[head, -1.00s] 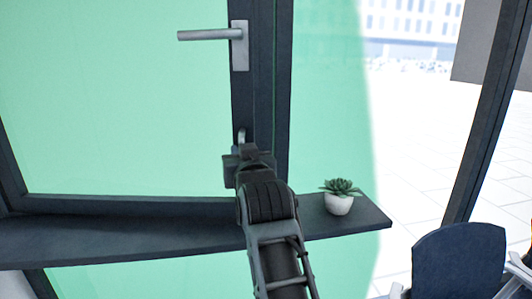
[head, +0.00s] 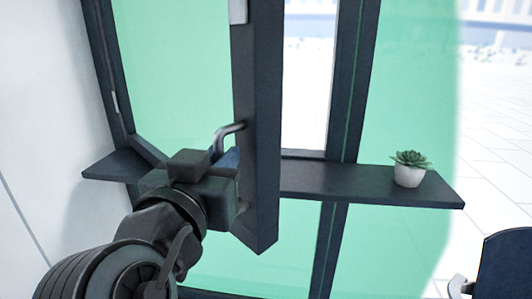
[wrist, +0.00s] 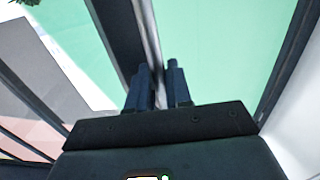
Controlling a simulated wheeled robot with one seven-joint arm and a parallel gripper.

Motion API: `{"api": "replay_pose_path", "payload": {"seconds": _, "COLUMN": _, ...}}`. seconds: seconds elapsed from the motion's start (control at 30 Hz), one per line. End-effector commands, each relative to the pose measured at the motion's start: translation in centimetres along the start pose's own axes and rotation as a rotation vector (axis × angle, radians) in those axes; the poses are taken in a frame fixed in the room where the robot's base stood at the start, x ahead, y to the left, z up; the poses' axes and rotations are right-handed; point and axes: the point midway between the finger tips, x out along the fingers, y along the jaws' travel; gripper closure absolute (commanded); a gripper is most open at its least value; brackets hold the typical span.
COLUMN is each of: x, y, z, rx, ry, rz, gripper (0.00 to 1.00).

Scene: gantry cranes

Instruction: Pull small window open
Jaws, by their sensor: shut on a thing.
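The window (head: 180,70) is a green-tinted pane in a dark frame. It stands ajar, with its free edge (head: 258,110) swung out towards me. A bright gap (head: 307,75) shows between that edge and the fixed frame. A small bent metal handle (head: 230,130) sits low on the free edge. My gripper (head: 228,158) is at this handle and is shut on it. The grip itself is largely hidden by my gripper body in the head view. In the wrist view the two blue-grey fingers (wrist: 159,88) stand close on either side of a thin pale strip at the sash edge.
A dark sill (head: 330,183) runs behind the sash. A small succulent in a white pot (head: 408,174) stands on its right part. A dark chair back (head: 508,262) is at the lower right. A pale wall (head: 40,100) is close on the left.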

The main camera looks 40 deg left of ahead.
Motion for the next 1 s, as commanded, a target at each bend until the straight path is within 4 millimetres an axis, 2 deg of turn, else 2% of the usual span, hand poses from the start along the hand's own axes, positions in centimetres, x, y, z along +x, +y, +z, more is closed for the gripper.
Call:
{"api": "replay_pose_path", "payload": {"seconds": 0.03, "x": -1.2, "y": -1.1, "z": 0.1, "rx": 0.001, "ry": 0.005, "rz": -0.008, "gripper": 1.0}}
{"api": "replay_pose_path", "payload": {"seconds": 0.2, "x": -4.0, "y": -3.5, "z": 0.0, "rx": 0.0, "ry": 0.004, "rz": -0.009, "gripper": 1.0}}
{"api": "replay_pose_path", "payload": {"seconds": 0.4, "x": -5.9, "y": -5.2, "z": -0.1, "rx": 0.0, "ry": 0.004, "rz": -0.007, "gripper": 1.0}}
{"api": "replay_pose_path", "payload": {"seconds": 0.9, "x": -6.5, "y": -5.9, "z": -0.3, "rx": 0.0, "ry": 0.005, "rz": -0.011, "gripper": 1.0}}
{"api": "replay_pose_path", "payload": {"seconds": 0.93, "x": -6.5, "y": -5.9, "z": -0.3, "rx": 0.0, "ry": 0.005, "rz": -0.011, "gripper": 0.8}}
{"api": "replay_pose_path", "payload": {"seconds": 1.0, "x": -6.5, "y": -5.9, "z": -0.3, "rx": 0.0, "ry": 0.005, "rz": -0.011, "gripper": 0.73}}
